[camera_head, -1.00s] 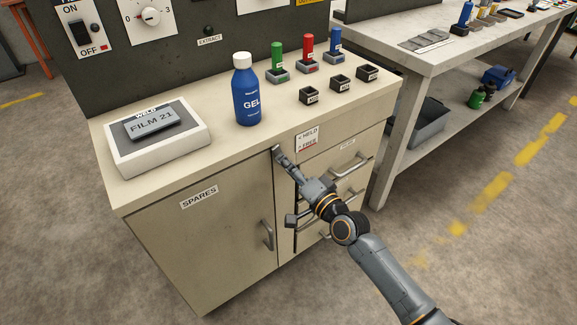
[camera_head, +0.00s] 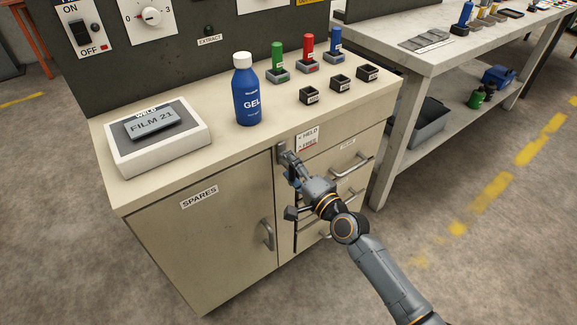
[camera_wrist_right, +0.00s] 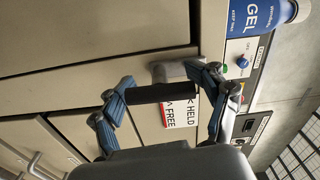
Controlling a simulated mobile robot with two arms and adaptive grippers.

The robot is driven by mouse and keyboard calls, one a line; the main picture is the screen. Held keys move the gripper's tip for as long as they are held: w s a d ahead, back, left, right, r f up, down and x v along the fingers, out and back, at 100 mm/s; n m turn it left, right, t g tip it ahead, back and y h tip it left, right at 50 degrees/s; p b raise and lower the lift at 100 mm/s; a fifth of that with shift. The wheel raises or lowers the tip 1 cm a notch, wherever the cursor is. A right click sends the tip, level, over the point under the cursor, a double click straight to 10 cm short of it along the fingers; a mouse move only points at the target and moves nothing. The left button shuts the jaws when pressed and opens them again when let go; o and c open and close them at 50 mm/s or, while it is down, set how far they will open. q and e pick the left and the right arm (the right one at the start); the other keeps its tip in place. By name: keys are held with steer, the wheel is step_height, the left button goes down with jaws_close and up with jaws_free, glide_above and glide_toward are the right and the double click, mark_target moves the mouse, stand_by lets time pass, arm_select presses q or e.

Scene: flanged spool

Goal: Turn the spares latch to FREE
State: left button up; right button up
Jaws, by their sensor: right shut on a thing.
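The spares latch (camera_wrist_right: 160,93) shows in the right wrist view as a dark bar with a pale metal part, between the two blue-grey fingers. My right gripper (camera_wrist_right: 163,82) is shut on it. In the head view the right gripper (camera_head: 290,162) is at the cabinet front, beside the upper right edge of the SPARES door (camera_head: 205,235). A pale upright metal piece (camera_head: 281,153) shows just left of the fingers; the fingers hide much of the latch. The HELD/FREE label (camera_head: 307,138) is right of the latch. My left gripper is not in view.
The door handle (camera_head: 267,235) is below the gripper. Drawers with handles (camera_head: 352,167) are close on the right. On the counter above stand a blue GEL bottle (camera_head: 248,95), a FILM 21 box (camera_head: 165,150) and several small coloured pieces. The SPARES door looks closed.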

steer(key=o, duration=1.2)
steer(key=v, duration=1.2)
